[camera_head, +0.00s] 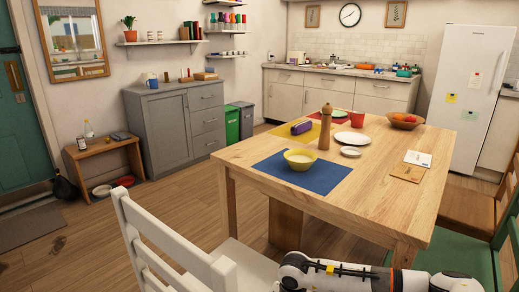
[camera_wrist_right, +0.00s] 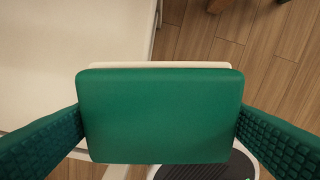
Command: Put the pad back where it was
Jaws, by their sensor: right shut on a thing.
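The pad (camera_wrist_right: 160,115) is a green block with a pale layer along its far edge. In the right wrist view it sits between the two green, textured fingers of my right gripper (camera_wrist_right: 159,122). The right gripper is shut on it, a finger at each side. In the head view my right arm crosses the bottom edge, and neither its gripper nor the pad shows. My left gripper is in no view.
A wooden table (camera_head: 385,185) carries a yellow bowl (camera_head: 300,159), a pepper mill (camera_head: 325,127) and plates. A white chair (camera_head: 165,245) stands in front, a green chair (camera_head: 465,255) at the right. A low wooden bench (camera_head: 104,148) stands far left. Floor left of the table is clear.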

